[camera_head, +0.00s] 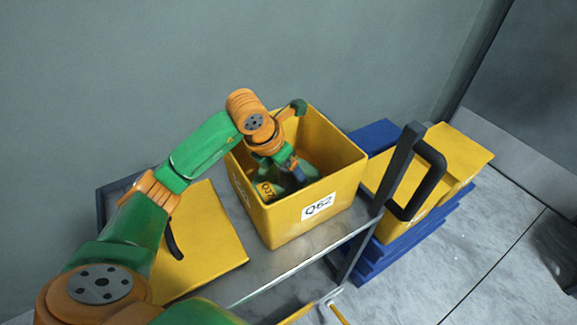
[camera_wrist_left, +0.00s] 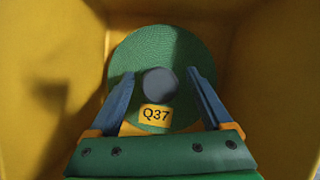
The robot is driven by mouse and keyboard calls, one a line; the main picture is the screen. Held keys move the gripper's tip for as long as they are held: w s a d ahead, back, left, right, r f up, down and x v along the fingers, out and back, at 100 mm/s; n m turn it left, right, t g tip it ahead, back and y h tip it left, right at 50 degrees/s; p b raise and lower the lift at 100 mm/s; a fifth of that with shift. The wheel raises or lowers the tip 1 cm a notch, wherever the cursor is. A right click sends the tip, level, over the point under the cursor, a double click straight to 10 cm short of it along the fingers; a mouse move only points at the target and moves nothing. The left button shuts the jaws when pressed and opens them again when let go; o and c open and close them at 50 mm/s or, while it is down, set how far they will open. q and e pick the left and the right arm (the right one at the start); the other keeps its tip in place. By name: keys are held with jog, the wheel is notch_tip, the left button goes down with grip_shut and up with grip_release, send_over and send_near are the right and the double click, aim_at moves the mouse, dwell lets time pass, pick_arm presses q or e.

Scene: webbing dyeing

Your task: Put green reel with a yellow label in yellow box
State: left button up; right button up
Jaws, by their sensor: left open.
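The yellow box (camera_head: 285,226), with a white Q62 label, stands upright on a metal cart top. The green reel (camera_wrist_left: 160,45) is inside it, with a grey round hub and a yellow Q37 label (camera_wrist_left: 155,115). In the head view its label (camera_head: 266,190) shows low inside the box, and my arm partly hides the reel. My left gripper (camera_wrist_left: 160,75) reaches down into the box. Its blue fingers are open, one on each side of the hub, over the reel's face. I cannot tell whether they touch the reel. My right gripper is not in view.
A yellow panel or lid (camera_head: 205,255) lies left of the box on the cart. A black cart handle (camera_head: 425,180) rises at the right. Beyond it, another yellow box (camera_head: 455,155) sits on blue crates (camera_head: 400,260). Grey wall stands behind; floor shows at right.

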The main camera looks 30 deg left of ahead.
pick_arm(q)
jog(key=v, duration=1.2)
jog(key=shift+p, duration=0.45)
